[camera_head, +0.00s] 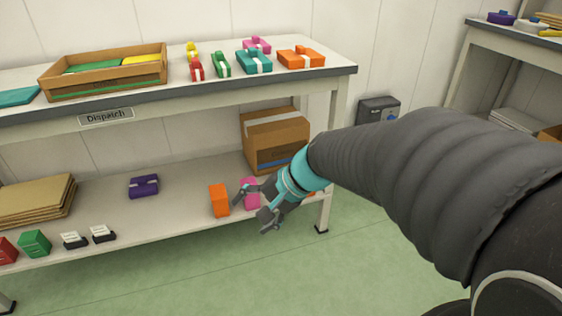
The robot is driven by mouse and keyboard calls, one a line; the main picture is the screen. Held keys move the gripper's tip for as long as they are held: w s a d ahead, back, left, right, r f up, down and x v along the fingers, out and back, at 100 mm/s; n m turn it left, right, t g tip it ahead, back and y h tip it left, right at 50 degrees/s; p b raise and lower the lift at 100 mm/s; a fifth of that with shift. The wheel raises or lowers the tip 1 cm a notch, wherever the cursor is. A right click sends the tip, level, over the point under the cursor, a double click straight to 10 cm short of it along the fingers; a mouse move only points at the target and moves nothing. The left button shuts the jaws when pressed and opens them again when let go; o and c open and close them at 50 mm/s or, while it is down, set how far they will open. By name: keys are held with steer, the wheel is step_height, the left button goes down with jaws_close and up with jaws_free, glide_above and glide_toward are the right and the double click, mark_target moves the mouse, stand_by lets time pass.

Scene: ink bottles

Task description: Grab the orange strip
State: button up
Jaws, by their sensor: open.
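An orange upright block (219,200) stands near the front edge of the lower shelf. A low orange piece with a white band (301,58) lies at the right end of the upper shelf. I cannot tell which of them is the orange strip. My gripper (251,216) is open and empty, at the lower shelf's front edge, just right of the upright orange block. A pink item (251,192) is behind the fingers and partly hidden. Another bit of orange shows beside my wrist, mostly hidden by the arm.
A cardboard box (277,141) stands behind my gripper on the lower shelf (170,215). A purple item (144,186) lies left of the upright orange block, with bare shelf between. The upper shelf holds a wooden tray (105,88) and several coloured pieces.

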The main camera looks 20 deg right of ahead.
steer(key=w+d+f+m+t+y+b, duration=0.1)
steer(key=w+d+f+m+t, duration=0.35)
steer(key=w, duration=0.45)
steer(key=w+d+f+m+t+y, duration=0.1)
steer(key=w+d+f+m, duration=0.35)
steer(key=w+m, duration=0.4)
steer(key=w+d+f+m+t+h+b, duration=0.1)
steer(key=w+d+f+m+t+h, duration=0.2)
steer(key=d+f+m, duration=0.55)
steer(key=w+d+f+m+t+h, duration=0.1)
steer(key=w+d+f+m+h, duration=0.3)
steer(key=d+f, duration=0.75)
steer(key=shift+m+h, duration=0.75)
steer(key=shift+h, duration=0.05)
steer(key=shift+d+f+x, duration=0.1)
steer(key=shift+f+x, duration=0.05)
steer(key=shift+x, duration=1.85)
steer(key=shift+d+f+x, duration=0.1)
steer(key=shift+d+x, duration=0.05)
steer(key=shift+x, duration=1.9)
steer(key=shift+d+f+x, duration=0.1)
steer(key=shift+f+x, duration=0.05)
steer(key=shift+x, duration=1.85)
steer(key=shift+s, duration=0.15)
steer(key=c, duration=0.8)
